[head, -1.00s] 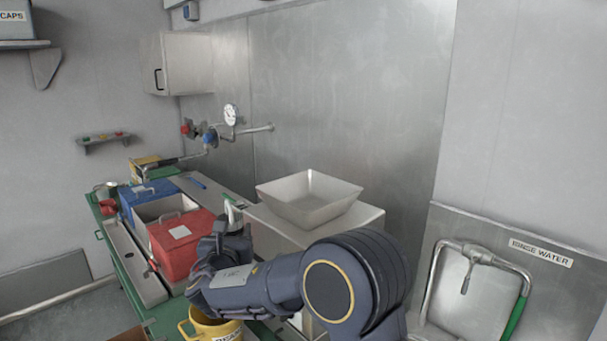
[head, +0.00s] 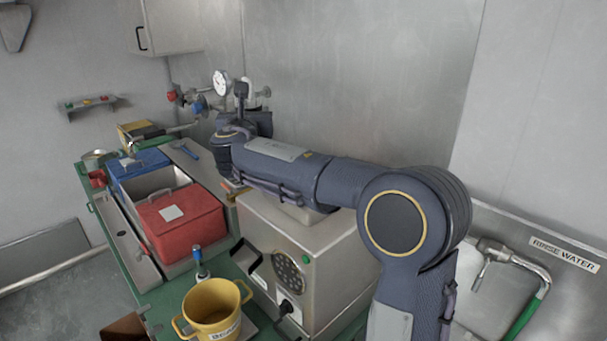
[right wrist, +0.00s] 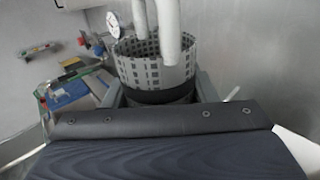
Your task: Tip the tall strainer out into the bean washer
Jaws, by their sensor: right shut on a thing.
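The tall strainer (right wrist: 150,65), a perforated grey metal cylinder with a dark lower band, stands about upright in the right wrist view. My right gripper (right wrist: 161,94) is shut on it, with one finger on each side. Pale rounded rods (right wrist: 171,30) show over its mouth; I cannot tell whether they are inside it. In the head view my right arm hides the strainer. A pale tapered basin (head: 305,213) on the metal machine is almost wholly hidden behind my arm. I cannot tell which thing is the bean washer. My left gripper is out of view.
The metal machine (head: 325,262) stands below my right arm. A yellow two-handled pot (head: 212,308) is in front of it. A red box (head: 182,225) and a blue box (head: 138,165) are at left. A gauge (head: 221,82) and pipes are on the back wall.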

